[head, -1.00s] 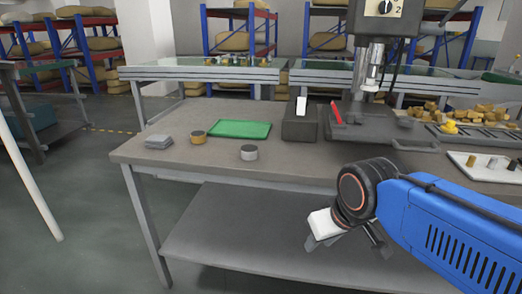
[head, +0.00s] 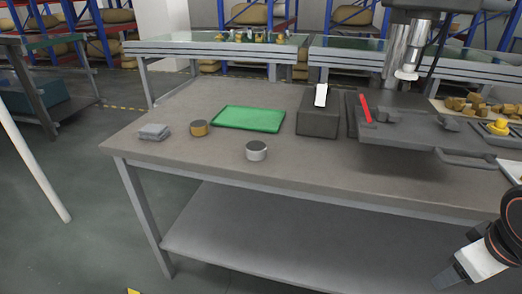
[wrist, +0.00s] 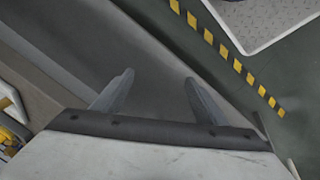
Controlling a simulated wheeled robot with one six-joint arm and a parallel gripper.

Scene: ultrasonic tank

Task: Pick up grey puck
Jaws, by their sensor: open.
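The grey puck (head: 256,150) stands flat on the table (head: 180,165), near its front edge, in the head view. It is a short cylinder with a dark top and a light grey side. My gripper (wrist: 158,88) is open and empty in the wrist view, over the table's lower shelf and the floor. In the head view, part of my gripper (head: 470,272) shows at the lower right, well apart from the puck. The puck is not in the wrist view.
A brass-coloured puck (head: 199,128), a grey folded stack (head: 153,131) and a green tray (head: 248,118) lie near the grey puck. A dark box (head: 319,122) and a machine base (head: 400,135) stand to the right.

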